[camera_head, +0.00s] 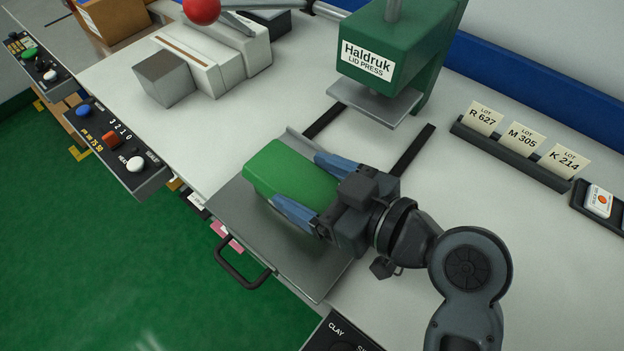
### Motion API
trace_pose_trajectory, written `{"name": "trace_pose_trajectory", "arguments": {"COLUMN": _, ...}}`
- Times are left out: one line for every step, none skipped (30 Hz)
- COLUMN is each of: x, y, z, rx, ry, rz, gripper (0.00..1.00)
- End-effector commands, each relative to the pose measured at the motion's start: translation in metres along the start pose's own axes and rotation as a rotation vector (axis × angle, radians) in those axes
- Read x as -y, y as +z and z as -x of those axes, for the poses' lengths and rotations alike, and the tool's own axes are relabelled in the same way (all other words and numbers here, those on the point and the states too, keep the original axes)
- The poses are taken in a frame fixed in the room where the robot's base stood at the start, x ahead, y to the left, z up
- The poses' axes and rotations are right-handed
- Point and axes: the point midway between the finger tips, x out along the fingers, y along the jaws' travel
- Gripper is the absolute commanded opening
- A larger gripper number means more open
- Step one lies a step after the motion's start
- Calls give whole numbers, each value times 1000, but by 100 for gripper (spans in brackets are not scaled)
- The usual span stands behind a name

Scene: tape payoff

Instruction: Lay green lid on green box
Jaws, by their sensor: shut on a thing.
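A green block-shaped piece (278,168) with sloping edges, which I take to be the green lid, is between the two blue fingers of my gripper (297,180). My gripper is shut on it, one finger along each side. It is over a grey sliding plate (262,238) with a black handle (243,268). I cannot make out a separate green box or a seam; the box may be hidden under the lid. I cannot tell whether the piece touches the plate.
The green lid press (400,60) stands behind the plate, with dark rails (412,150) towards it. A lot-card rack (510,155) is at right. A white machine (215,65) with a red ball (201,10) is at back left. Control panels (115,145) line the left edge.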

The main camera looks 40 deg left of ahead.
Motion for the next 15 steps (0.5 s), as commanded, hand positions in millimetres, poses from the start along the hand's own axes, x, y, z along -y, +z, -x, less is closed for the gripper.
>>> {"name": "trace_pose_trajectory", "arguments": {"x": 0, "y": 0, "z": 0, "rx": 0, "ry": 0, "rz": 0, "gripper": 51}}
{"name": "trace_pose_trajectory", "arguments": {"x": 0, "y": 0, "z": 0, "rx": 0, "ry": 0, "rz": 0, "gripper": 51}}
{"name": "trace_pose_trajectory", "arguments": {"x": 0, "y": 1, "z": 0, "rx": 0, "ry": 0, "rz": 0, "gripper": 51}}
{"name": "trace_pose_trajectory", "arguments": {"x": 0, "y": 1, "z": 0, "rx": 0, "ry": 0, "rz": 0, "gripper": 51}}
{"name": "trace_pose_trajectory", "arguments": {"x": 0, "y": 2, "z": 0, "rx": 0, "ry": 0, "rz": 0, "gripper": 51}}
{"name": "trace_pose_trajectory", "arguments": {"x": 0, "y": 2, "z": -1, "rx": 0, "ry": 0, "rz": 0, "gripper": 51}}
{"name": "trace_pose_trajectory", "arguments": {"x": 0, "y": 3, "z": -1, "rx": 0, "ry": 0, "rz": 0, "gripper": 51}}
{"name": "trace_pose_trajectory", "arguments": {"x": 0, "y": 4, "z": -1, "rx": 0, "ry": 0, "rz": 0, "gripper": 51}}
{"name": "trace_pose_trajectory", "arguments": {"x": 0, "y": 5, "z": -1, "rx": 0, "ry": 0, "rz": 0, "gripper": 51}}
{"name": "trace_pose_trajectory", "arguments": {"x": 0, "y": 5, "z": -2, "rx": 0, "ry": 0, "rz": 0, "gripper": 51}}
{"name": "trace_pose_trajectory", "arguments": {"x": 0, "y": 6, "z": -2, "rx": 0, "ry": 0, "rz": 0, "gripper": 51}}
{"name": "trace_pose_trajectory", "arguments": {"x": 0, "y": 7, "z": -2, "rx": 0, "ry": 0, "rz": 0, "gripper": 51}}
{"name": "trace_pose_trajectory", "arguments": {"x": 0, "y": 7, "z": -2, "rx": 0, "ry": 0, "rz": 0, "gripper": 51}}
{"name": "trace_pose_trajectory", "arguments": {"x": 0, "y": 8, "z": -2, "rx": 0, "ry": 0, "rz": 0, "gripper": 51}}
{"name": "trace_pose_trajectory", "arguments": {"x": 0, "y": 8, "z": -3, "rx": 0, "ry": 0, "rz": 0, "gripper": 51}}
